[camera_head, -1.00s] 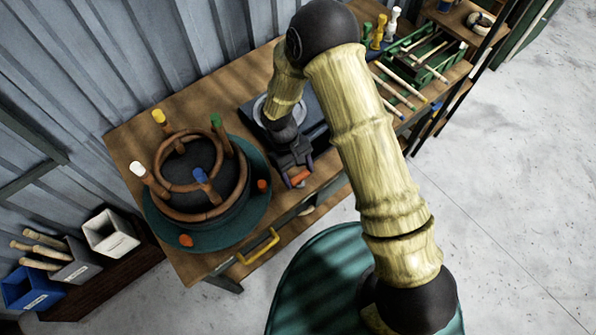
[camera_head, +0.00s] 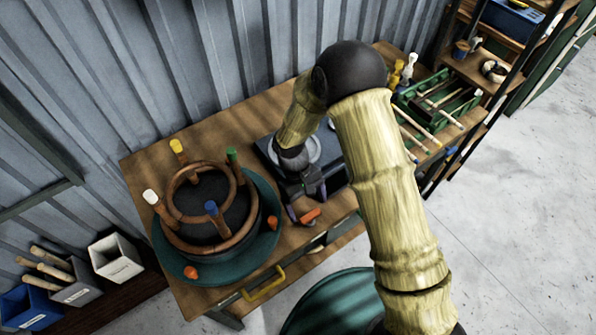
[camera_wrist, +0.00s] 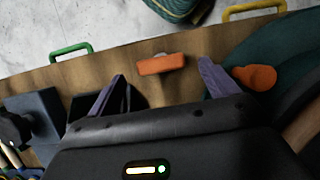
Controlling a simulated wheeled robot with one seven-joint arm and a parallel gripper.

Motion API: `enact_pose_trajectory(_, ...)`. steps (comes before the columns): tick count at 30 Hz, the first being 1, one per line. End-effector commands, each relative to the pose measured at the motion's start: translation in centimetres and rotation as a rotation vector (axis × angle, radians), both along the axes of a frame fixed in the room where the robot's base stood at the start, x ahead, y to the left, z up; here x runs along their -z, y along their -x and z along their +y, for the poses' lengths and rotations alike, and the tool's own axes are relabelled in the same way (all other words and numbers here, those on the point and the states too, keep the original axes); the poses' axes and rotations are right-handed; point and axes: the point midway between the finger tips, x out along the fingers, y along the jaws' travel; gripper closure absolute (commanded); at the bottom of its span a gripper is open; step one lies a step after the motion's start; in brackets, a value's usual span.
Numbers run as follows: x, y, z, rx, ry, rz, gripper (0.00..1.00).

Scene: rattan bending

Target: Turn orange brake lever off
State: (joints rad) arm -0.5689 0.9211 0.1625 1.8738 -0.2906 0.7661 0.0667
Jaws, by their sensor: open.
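The orange brake lever (camera_head: 310,216) is a short bar at the front edge of the wooden bench, right of the teal turntable (camera_head: 232,272). In the wrist view the orange lever (camera_wrist: 162,64) lies just beyond and between my fingertips, with a gap on both sides. My gripper (camera_head: 305,204) points down at it, fingers spread and empty; both dark purple fingers show in the wrist view (camera_wrist: 162,80). Whether a fingertip touches the lever cannot be told. The lever's pivot is hidden.
Bent brown rattan rings (camera_head: 213,240) with coloured pegs stand on the turntable. An orange knob (camera_wrist: 255,77) on it lies close to the right finger. A yellow handle (camera_head: 264,284) and a green handle (camera_wrist: 72,50) stick out along the bench front. A green rack (camera_head: 440,95) stands farther right.

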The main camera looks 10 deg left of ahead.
Motion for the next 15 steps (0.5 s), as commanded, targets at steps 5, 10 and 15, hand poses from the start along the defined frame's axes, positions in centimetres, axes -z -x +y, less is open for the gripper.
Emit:
enact_pose_trajectory(5, -3.2, -1.0, 1.2, 0.000, -0.005, -0.005, 0.15)
enact_pose_trajectory(10, -6.4, -1.9, 2.2, -0.001, -0.004, -0.006, 0.15)
enact_pose_trajectory(15, -9.5, -2.7, 3.2, -0.002, -0.005, -0.006, 0.15)
